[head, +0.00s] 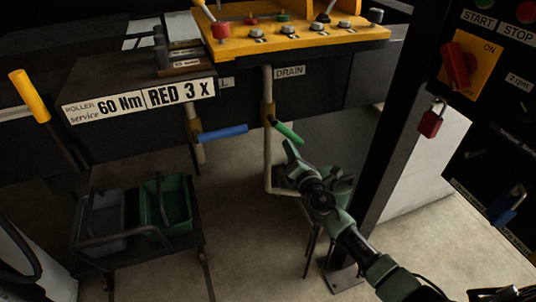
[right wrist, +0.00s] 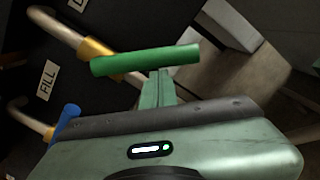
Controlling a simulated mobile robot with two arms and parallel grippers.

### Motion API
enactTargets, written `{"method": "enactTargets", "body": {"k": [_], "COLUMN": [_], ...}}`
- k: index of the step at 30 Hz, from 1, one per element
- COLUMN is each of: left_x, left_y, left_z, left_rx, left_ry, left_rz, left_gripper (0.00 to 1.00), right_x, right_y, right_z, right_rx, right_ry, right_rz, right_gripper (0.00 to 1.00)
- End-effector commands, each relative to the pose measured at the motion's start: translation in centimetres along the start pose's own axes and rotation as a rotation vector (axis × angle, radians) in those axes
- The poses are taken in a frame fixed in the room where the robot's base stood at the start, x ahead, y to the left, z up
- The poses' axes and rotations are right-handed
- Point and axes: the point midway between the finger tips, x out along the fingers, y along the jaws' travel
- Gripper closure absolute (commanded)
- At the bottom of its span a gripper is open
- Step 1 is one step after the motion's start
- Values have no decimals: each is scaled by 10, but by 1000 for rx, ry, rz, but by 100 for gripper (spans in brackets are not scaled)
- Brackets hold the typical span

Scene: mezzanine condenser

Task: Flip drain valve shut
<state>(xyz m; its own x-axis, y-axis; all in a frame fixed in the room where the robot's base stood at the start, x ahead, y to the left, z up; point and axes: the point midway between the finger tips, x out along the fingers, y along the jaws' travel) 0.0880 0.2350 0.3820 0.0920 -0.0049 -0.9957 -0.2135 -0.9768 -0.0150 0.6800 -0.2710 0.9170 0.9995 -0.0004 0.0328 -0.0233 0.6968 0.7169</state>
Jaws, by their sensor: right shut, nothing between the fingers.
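The drain valve has a green handle (head: 287,131) on a brass body (head: 268,112), on a pale pipe below the DRAIN label (head: 289,72). The handle sticks out to the right, sloping down, at an angle to the pipe. My right gripper (head: 290,152) is just below the handle. In the right wrist view the green handle (right wrist: 145,60) lies across the tips of the right fingers (right wrist: 157,88), which are together with nothing between them. I cannot tell whether they touch the handle. My left gripper is not in view.
A blue handle (head: 222,132) is on the neighbouring pipe, left of the green one. A yellow control panel (head: 290,40) is above. A dark post (head: 390,130) with a switch box stands right of my arm. A cart with a green bin (head: 165,203) stands lower left.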

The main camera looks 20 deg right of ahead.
Motion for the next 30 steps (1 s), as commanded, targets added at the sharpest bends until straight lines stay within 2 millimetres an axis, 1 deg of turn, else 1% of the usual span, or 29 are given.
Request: {"method": "enactTargets", "body": {"k": [1, 8, 15, 24, 30], "left_x": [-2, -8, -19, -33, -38], "left_y": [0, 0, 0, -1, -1], "left_z": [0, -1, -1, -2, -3], "left_rx": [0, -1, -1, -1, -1], "left_ry": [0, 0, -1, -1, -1], "left_rz": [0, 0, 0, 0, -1], "left_gripper": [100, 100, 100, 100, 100], "right_x": [1, 2, 3, 4, 4], "right_y": [-1, -3, -1, 6, 8], "right_z": [8, 29, 50, 69, 75], "right_rx": [-50, -270, -490, -708, -797], "right_ry": [-5, -6, -7, -6, -5], "right_rz": [2, 12, 23, 34, 39], "right_gripper": [100, 100, 100, 100, 100]}}
